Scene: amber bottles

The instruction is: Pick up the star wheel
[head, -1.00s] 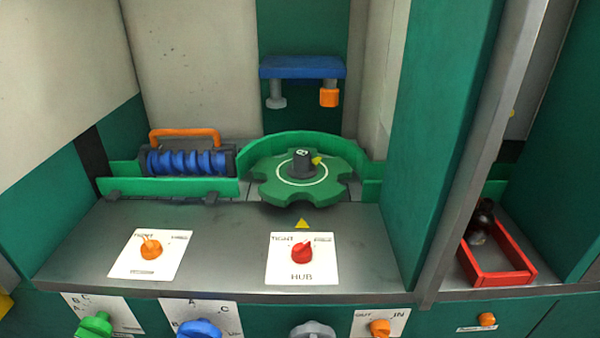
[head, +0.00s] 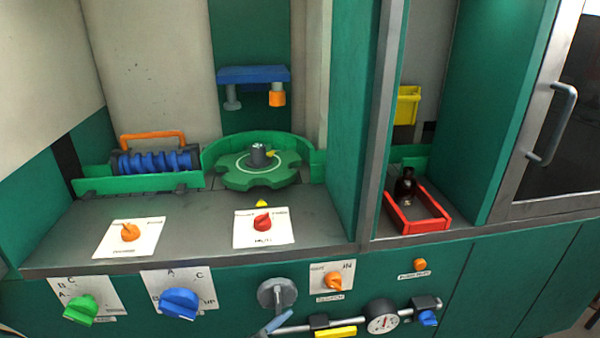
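The green star wheel (head: 252,178) lies flat on the machine deck, left of the middle in the head view. It has notches around its edge and sits around a dark grey hub (head: 258,155) with a yellow pointer. A curved green guide (head: 222,148) stands close behind it. A red knob (head: 262,222) on a white card marked HUB is in front of it. Neither of my grippers shows in the head view, and nothing is seen touching the wheel.
A blue screw (head: 155,162) with an orange handle is left of the wheel. A blue bracket (head: 253,74) hangs above. A green post (head: 352,120) stands right of the wheel. Beyond it are a red tray (head: 437,226) and a dark bottle (head: 406,186). Several knobs line the front panel.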

